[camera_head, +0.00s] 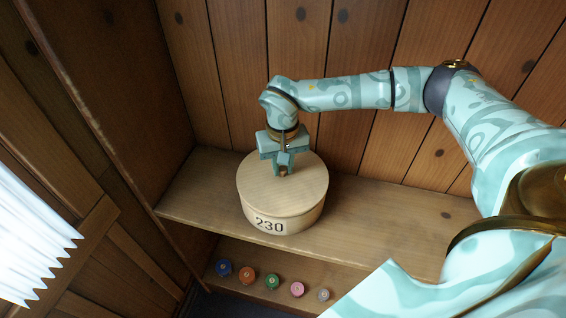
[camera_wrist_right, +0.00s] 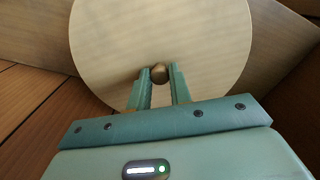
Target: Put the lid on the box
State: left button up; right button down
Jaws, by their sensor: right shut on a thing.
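The lid (camera_head: 265,182) is a pale round wooden disc with a small brown knob (camera_wrist_right: 159,73) at its centre. It sits over the top of the round wooden box (camera_head: 290,223), which has "230" on its front and stands upright on the shelf. I cannot tell whether the lid is fully seated. My right gripper (camera_head: 283,171) points down at the lid's middle, shut on its knob. In the right wrist view the two fingers stand on either side of the knob, and the lid (camera_wrist_right: 110,45) hides the box. My left gripper is not in view.
The wooden shelf (camera_head: 375,225) is bare to the right of the box. A plank wall (camera_head: 230,60) stands close behind, and a side panel (camera_head: 125,100) is on the left. Several small coloured spools (camera_head: 272,282) stand in a row on a lower shelf.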

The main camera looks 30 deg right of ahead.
aim_at(283, 169)
jog(key=shift+f, duration=0.2)
dwell(0.5)
jog(key=c, duration=0.8)
grip_release()
jog(key=shift+r+p, duration=0.15)
jog(key=shift+p, duration=0.15)
jog(key=shift+r+p, duration=0.65)
jog(key=shift+p, duration=0.05)
notch_tip(283, 169, up, 7)
jog(key=p, duration=0.6)
jog(key=shift+p, duration=0.35)
